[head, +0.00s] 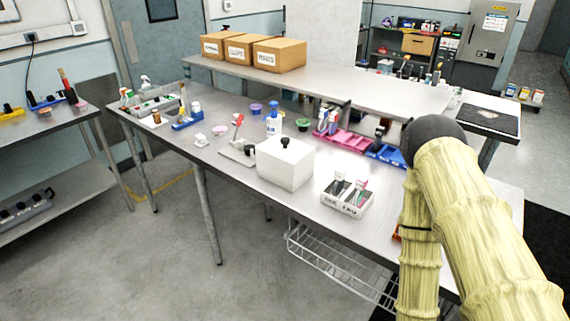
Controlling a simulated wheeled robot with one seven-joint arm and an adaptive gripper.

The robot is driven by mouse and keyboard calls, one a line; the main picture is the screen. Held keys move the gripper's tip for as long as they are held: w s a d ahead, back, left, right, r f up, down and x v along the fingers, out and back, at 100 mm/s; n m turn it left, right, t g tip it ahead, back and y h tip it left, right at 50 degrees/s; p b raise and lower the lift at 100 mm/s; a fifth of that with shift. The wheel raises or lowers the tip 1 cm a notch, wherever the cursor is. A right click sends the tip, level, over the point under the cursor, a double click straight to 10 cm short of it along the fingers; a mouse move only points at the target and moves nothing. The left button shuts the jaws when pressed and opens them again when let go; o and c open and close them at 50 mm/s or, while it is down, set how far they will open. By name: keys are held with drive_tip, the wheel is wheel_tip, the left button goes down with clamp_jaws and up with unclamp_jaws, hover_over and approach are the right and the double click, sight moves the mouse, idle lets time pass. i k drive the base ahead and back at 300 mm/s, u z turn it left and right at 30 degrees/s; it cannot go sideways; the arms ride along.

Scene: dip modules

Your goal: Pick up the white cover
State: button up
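The white cover (283,166) is a box-shaped lid with a black knob on top. It sits upright on the metal table (225,165), near its front edge and about mid-length. What is under it is hidden. My arm, in a pale yellow sleeve with a dark joint, fills the right side of the head view, to the right of the cover and apart from it. My gripper does not show in this view.
A white tray with small compartments (347,197) stands just right of the cover. A small grey device with a red-handled item (238,148) stands to its left. Cardboard boxes (278,54) stand on the raised shelf.

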sight(287, 163)
drive_tip(key=k, duration=1.2)
drive_tip(key=u, duration=0.6)
drive_tip(key=i, duration=0.6)
drive_tip(key=u, duration=0.65)
drive_tip(key=i, duration=0.8)
drive_tip(key=z, duration=0.75)
drive_tip(key=i, duration=0.65)
drive_tip(key=z, duration=0.5)
